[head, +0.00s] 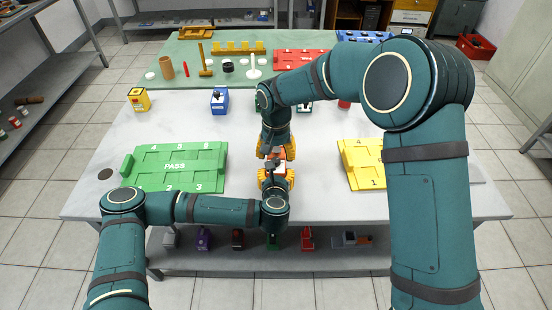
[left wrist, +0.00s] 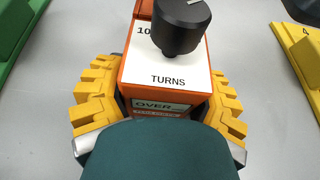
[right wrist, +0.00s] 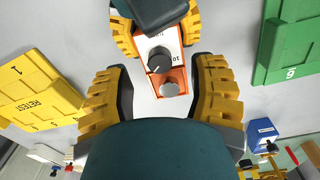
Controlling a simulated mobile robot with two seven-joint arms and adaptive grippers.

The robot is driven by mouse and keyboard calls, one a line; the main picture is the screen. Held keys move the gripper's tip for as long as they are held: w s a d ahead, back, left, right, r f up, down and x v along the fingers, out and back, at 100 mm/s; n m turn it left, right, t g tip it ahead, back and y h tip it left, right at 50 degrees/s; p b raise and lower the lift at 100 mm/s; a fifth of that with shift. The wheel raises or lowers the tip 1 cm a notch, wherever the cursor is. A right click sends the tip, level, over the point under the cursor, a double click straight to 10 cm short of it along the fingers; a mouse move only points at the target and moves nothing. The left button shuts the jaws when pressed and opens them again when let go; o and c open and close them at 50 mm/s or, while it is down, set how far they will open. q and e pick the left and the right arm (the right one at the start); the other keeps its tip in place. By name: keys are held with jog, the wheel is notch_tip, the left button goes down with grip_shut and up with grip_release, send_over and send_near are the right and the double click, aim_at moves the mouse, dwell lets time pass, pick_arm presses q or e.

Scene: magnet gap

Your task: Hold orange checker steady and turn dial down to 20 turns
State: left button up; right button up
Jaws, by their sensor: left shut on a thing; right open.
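The orange checker (left wrist: 160,75) stands on the white table, with a white top face marked TURNS and 10 and a black dial (left wrist: 182,25). My left gripper (left wrist: 155,100) is shut on the checker's body, with yellow fingers on both sides. In the head view the checker (head: 279,168) is mostly hidden by my arms. My right gripper (right wrist: 162,90) is open and points down above the checker.
A green PASS tray (head: 180,150) lies on the left and a yellow RETEST tray (head: 362,150) on the right. Yellow (head: 139,99) and blue (head: 219,101) checkers stand behind. A green mat (head: 180,50) with tools and a red tray (head: 300,60) lies at the back.

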aim_at(276, 162)
jog(key=shift+f, duration=1.4)
grip_shut()
